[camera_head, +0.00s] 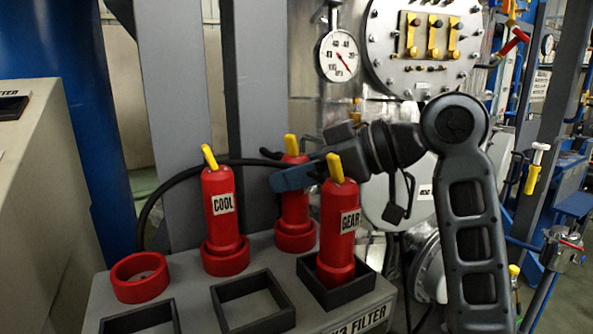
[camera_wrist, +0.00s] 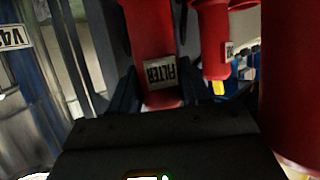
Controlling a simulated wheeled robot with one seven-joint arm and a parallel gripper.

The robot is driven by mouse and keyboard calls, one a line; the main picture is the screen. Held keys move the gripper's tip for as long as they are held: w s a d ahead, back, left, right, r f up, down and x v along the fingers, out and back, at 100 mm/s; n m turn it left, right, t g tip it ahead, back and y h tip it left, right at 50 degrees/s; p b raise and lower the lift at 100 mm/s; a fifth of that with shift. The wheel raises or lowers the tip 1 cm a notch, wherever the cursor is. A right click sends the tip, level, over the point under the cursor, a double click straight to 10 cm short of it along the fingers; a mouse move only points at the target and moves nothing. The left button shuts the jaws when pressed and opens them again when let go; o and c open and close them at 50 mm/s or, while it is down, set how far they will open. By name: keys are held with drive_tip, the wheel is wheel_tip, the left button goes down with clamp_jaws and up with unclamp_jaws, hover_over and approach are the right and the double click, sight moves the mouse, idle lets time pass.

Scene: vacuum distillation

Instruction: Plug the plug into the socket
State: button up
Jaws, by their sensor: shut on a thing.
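The red plug labelled FILTER (camera_head: 295,205) stands upright behind the GEAR plug, its base at a round red socket (camera_head: 295,238); I cannot tell whether it is fully seated. My gripper (camera_head: 281,166) reaches in from the right and is shut on its upper part. The GEAR plug (camera_head: 338,230) partly hides this grip. In the wrist view the FILTER plug (camera_wrist: 152,45) shows upside down between my fingers (camera_wrist: 160,92). An empty square socket (camera_head: 252,302) lies left of the GEAR plug's square socket (camera_head: 343,297). Another square socket (camera_head: 143,318) is cut off at the lower left.
The red COOL plug (camera_head: 221,210) stands in a round red socket at left. An empty round red socket (camera_head: 140,277) lies further left. The grey socket box bears a FILTER sign (camera_head: 362,320) at its front right. A black cable (camera_head: 160,196) loops behind the plugs.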

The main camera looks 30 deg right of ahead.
drive_tip(key=o, duration=1.3)
drive_tip(key=v, duration=0.7)
drive_tip(key=shift+s+d+r+b, duration=0.15)
drive_tip(key=shift+s+d+b, duration=0.1)
drive_tip(key=shift+s+b, duration=0.1)
drive_tip(key=shift+d, duration=0.1)
